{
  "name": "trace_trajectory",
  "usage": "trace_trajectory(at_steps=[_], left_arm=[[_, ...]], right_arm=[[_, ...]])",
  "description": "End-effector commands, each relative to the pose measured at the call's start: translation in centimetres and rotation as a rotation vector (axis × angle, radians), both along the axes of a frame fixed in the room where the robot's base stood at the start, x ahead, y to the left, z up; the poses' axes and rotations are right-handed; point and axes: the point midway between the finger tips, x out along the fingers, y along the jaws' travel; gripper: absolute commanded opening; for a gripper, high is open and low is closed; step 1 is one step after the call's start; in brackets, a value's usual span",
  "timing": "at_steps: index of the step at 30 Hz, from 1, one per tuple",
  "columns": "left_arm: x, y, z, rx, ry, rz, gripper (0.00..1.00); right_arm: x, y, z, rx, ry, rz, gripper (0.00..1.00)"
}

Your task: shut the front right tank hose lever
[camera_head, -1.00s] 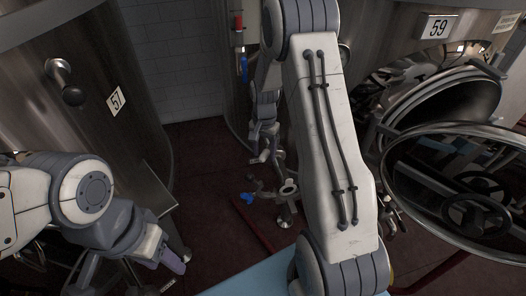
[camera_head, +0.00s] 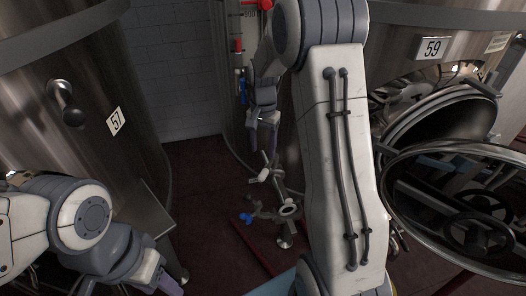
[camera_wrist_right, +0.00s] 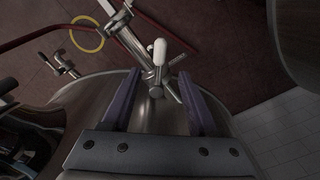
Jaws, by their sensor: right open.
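A lever with a white handle (camera_head: 262,176) is on the metal hose fitting at the foot of the back tank. In the right wrist view the white handle (camera_wrist_right: 159,52) stands beyond and between my fingertips, with no contact visible. My right gripper (camera_head: 264,146) is open, its purple fingers pointing down just above the fitting. It also shows in the right wrist view (camera_wrist_right: 160,85). A blue-handled lever (camera_head: 246,218) is lower on the same pipework. My left gripper (camera_head: 165,283) is at the bottom left, partly cut off; its opening is unclear.
Tank 57 (camera_head: 67,130) is at left and tank 59 (camera_head: 405,42) at right, with its round hatch (camera_head: 450,205) open. A red hose (camera_wrist_right: 42,38) and a yellow ring (camera_wrist_right: 86,36) lie near the pipework.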

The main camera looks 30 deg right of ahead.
Motion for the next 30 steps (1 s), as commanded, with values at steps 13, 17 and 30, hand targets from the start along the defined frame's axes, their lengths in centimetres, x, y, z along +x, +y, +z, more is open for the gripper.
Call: trace_trajectory(at_steps=[13, 17, 30], left_arm=[[0.0, 0.0, -0.8, 0.0, 0.0, 0.0, 0.5], [0.0, 0.0, -1.7, 0.0, 0.0, 0.0, 0.5], [0.0, 0.0, -3.1, 0.0, 0.0, 0.0, 0.5]], right_arm=[[-4.0, -2.1, -2.2, 0.163, 0.039, -0.27, 0.0], [-8.0, -3.7, -3.7, 0.39, 0.043, -0.643, 0.0], [-12.5, -8.7, -3.9, 0.855, -0.126, -1.47, 0.0]])
